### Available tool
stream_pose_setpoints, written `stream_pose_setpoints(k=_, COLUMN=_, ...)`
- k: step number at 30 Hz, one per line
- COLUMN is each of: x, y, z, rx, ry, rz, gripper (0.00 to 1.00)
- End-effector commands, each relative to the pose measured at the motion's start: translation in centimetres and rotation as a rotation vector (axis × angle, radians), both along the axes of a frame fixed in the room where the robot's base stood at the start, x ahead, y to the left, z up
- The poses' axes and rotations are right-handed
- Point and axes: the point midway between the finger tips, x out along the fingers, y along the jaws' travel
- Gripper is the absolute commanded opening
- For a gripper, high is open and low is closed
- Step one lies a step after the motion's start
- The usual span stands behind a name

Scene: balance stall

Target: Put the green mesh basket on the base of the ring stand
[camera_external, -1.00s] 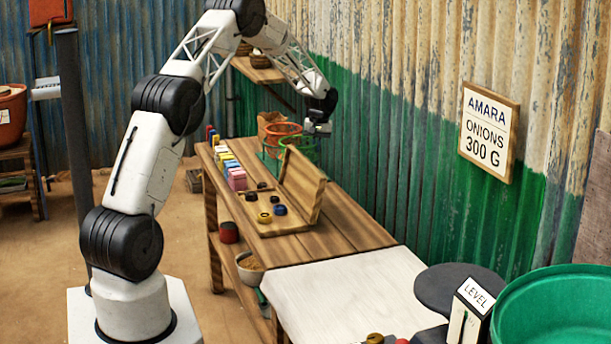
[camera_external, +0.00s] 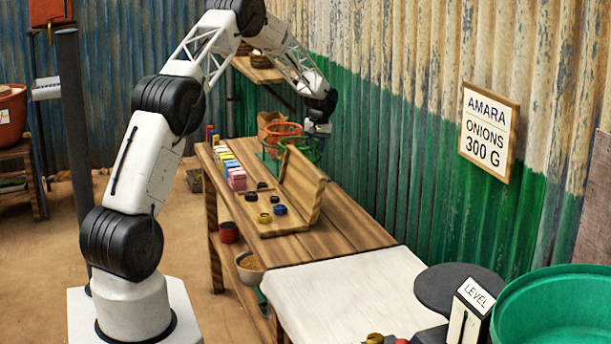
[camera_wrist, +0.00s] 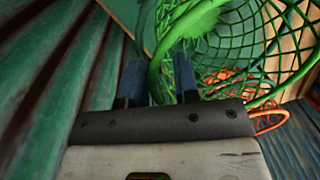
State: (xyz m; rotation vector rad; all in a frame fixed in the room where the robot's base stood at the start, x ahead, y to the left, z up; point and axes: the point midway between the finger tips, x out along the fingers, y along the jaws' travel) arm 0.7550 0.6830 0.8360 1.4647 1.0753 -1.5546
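The green mesh basket (camera_wrist: 255,40) fills the upper right of the wrist view, with its thick green rim (camera_wrist: 158,55) running between my fingers. In the external view its green top (camera_external: 299,143) shows at the far end of the table, partly behind an upright wooden board. My gripper (camera_wrist: 160,82) is open, with its two blue fingers apart on either side of the rim. I cannot tell whether they touch it. In the external view my gripper (camera_external: 318,131) is just above the basket. I cannot make out the ring stand or its base for certain.
An orange basket (camera_external: 284,129) stands close beside the green one. The wooden board (camera_external: 302,186), a tray with small weights and colored blocks (camera_external: 236,178) are nearer on the table (camera_external: 340,228). The green corrugated wall (camera_external: 375,165) is close behind my gripper.

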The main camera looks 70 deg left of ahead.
Motion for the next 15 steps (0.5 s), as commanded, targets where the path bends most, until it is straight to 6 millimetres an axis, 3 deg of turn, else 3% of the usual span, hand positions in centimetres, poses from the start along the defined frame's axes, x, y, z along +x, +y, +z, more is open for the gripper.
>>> stream_pose_setpoints(k=8, x=0.2, y=0.0, z=2.2, rx=0.002, ry=-0.002, rz=0.0, gripper=0.29)
stream_pose_setpoints(k=15, x=0.5, y=-0.2, z=5.7, rx=0.001, ry=-0.001, rz=0.0, gripper=0.29)
